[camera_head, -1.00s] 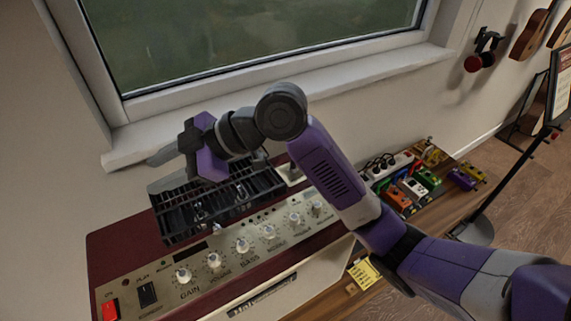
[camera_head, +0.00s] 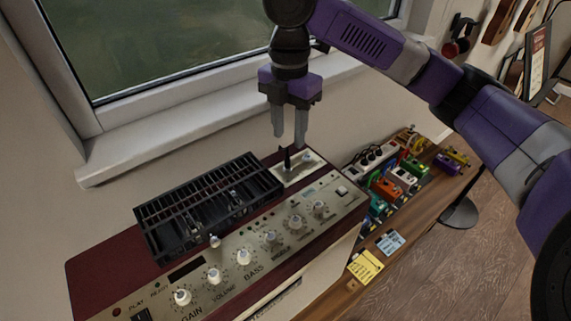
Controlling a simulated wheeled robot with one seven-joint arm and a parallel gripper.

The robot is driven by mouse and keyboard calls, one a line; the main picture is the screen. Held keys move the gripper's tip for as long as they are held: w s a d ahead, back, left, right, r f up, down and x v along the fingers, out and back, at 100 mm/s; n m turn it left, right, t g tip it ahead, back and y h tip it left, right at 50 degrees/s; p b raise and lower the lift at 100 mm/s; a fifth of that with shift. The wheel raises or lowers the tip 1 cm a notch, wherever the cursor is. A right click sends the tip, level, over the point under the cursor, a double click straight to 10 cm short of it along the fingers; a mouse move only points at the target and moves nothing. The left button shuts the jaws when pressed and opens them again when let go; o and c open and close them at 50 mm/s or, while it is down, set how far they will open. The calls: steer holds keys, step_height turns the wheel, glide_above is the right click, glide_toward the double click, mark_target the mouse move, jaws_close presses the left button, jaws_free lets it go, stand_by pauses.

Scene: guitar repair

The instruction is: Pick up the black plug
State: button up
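A small black plug (camera_head: 287,160) stands upright on a pale plate (camera_head: 308,170) at the far right of the amplifier's top. My gripper (camera_head: 288,139) points down over it. Its two grey fingers are apart, with nothing seen between them. The fingertips appear just above the plug's top, one to each side in the picture; I cannot tell the exact depth.
The dark red amplifier (camera_head: 95,274) has a black slotted tray (camera_head: 205,205) on top, left of the plug, and a row of knobs in front. Coloured pedals (camera_head: 403,177) and a power strip (camera_head: 371,162) lie to the right. The window sill (camera_head: 160,138) runs behind.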

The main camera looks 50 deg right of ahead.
mark_target(288, 157)
steer(key=f, duration=0.6)
steer(key=shift+a+f+p, duration=0.2)
steer(key=shift+f+p, duration=0.05)
steer(key=shift+p, duration=0.15)
jaws_close()
